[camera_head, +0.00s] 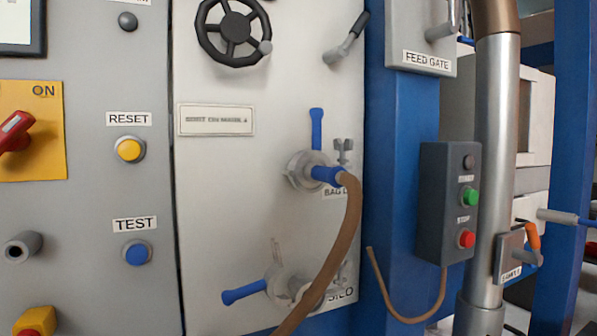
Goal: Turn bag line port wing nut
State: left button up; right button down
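The bag line port (308,170) is a round grey fitting on the white panel, with its label partly covered. A blue lever (316,128) points straight up from it. A grey wing nut (343,150) stands at the port's upper right, just above the label. A blue hose coupling (327,175) is at the port, and a brown hose (343,230) hangs from it down to the lower left. Neither of my grippers shows in the head view.
Below is the silo port (282,285), partly behind the hose, with a blue lever (243,292) pointing left. A black handwheel (234,32) is above. A blue post (392,150) and a grey start-stop box (447,205) stand to the right.

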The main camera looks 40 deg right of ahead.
aim_at(342, 147)
jog(key=z, duration=1.25)
jog(key=j+u, duration=0.1)
jog(key=j, duration=0.25)
jog(key=i, duration=0.05)
